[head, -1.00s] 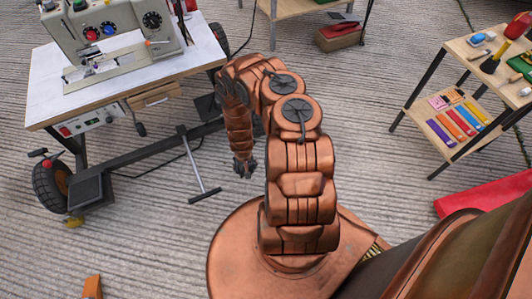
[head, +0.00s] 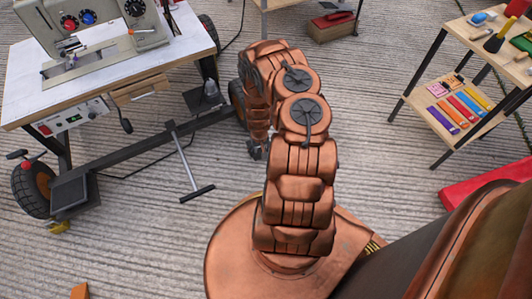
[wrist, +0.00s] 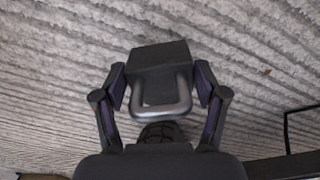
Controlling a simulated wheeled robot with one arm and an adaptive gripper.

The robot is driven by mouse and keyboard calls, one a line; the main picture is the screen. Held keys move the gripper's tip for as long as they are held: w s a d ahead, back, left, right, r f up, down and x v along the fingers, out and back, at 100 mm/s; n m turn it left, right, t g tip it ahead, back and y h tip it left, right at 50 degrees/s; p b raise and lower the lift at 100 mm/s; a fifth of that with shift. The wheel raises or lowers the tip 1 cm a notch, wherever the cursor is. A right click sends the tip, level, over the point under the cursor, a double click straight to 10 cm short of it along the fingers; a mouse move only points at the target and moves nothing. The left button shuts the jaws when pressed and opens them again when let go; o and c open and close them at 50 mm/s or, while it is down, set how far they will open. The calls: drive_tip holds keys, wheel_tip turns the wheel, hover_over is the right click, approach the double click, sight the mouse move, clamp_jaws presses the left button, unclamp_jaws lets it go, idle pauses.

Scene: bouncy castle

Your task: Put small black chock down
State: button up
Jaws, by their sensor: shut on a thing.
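The small black chock (wrist: 158,56) shows in the wrist view as a dark block with a grey looped handle (wrist: 183,92). My gripper (wrist: 160,88) has its two fingers on either side of the handle and is shut on it. The ridged grey ground fills the view behind the chock; I cannot tell whether the chock touches it. In the head view my gripper (head: 256,151) points down beside the wheeled cart (head: 195,47), low near the ground. The chock cannot be made out there.
The cart carries a sewing machine (head: 95,35), and its T-shaped bar (head: 190,165) reaches out left of my gripper. A cart wheel (head: 238,100) is close by my arm. A wooden shelf (head: 440,65) stands right.

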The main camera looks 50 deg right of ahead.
drive_tip(key=d, duration=0.1)
drive_tip(key=d+b, duration=0.1)
drive_tip(key=d, duration=0.1)
drive_tip(key=shift+d+f, duration=0.1)
drive_tip(key=shift+f, duration=0.15)
drive_tip(key=shift+w+d+f+b, duration=0.1)
drive_tip(key=shift+d+f+b, duration=0.15)
drive_tip(key=shift+d+b, duration=0.4)
wheel_tip(320, 180, down, 3)
drive_tip(key=b, duration=0.2)
drive_tip(key=shift+a+b, duration=0.15)
drive_tip(key=shift+b, duration=0.15)
drive_tip(key=shift+f, duration=0.1)
drive_tip(key=o, duration=1.9)
drive_tip(key=shift+c, duration=0.2)
